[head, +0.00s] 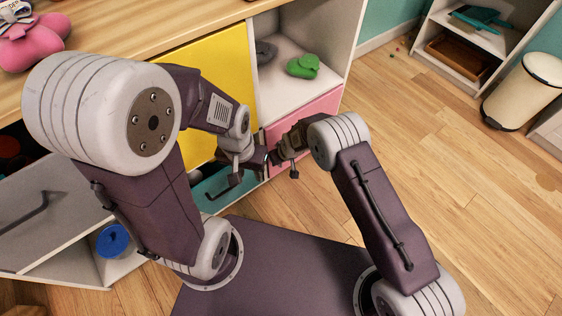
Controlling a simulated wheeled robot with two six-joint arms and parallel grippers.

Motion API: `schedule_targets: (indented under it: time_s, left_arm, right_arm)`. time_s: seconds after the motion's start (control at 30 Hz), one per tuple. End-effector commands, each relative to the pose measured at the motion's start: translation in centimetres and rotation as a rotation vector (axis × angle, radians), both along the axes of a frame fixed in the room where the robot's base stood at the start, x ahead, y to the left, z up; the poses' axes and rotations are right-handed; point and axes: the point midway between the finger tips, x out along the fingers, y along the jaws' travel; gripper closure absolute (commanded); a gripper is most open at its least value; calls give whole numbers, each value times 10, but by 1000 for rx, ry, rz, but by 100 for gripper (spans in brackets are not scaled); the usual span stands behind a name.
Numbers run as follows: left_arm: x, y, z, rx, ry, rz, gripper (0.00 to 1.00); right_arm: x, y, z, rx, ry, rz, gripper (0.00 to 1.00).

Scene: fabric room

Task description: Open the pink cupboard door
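The pink cupboard door (322,105) is in the lower right part of the cupboard, below an open shelf. It looks shut, and my arms hide much of it, so I cannot make out its handle. My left gripper (268,158) is in front of the door's lower left part, and I cannot tell whether it touches it. My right gripper (292,166) is close beside it, also in front of the door. Both gripper ends are small and dark, so I cannot see whether their fingers are apart.
A yellow door (212,65) and a teal front (213,190) with a dark handle adjoin the pink door. A green object (303,66) lies on the shelf above. A grey front (50,212) stands out at left. Wooden floor (440,160) is clear at right, before a cream bin (524,90).

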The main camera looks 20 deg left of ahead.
Motion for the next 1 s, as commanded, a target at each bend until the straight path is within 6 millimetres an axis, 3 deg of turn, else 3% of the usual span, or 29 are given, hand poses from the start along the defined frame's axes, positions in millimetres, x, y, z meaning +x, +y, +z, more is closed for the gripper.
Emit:
schedule_targets:
  time_s: [0.23, 0.27, 0.37, 1.0]
  left_arm:
    - [0, 0, -1, 0, 0, 0, 64]
    - [0, 0, -1, 0, 0, 0, 64]
    - [0, 0, -1, 0, 0, 0, 64]
    - [0, 0, -1, 0, 0, 0, 64]
  right_arm:
    - [1, 1, -1, 0, 0, 0, 69]
    - [1, 1, -1, 0, 0, 0, 72]
    - [1, 1, -1, 0, 0, 0, 100]
    - [1, 1, -1, -1, 1, 0, 100]
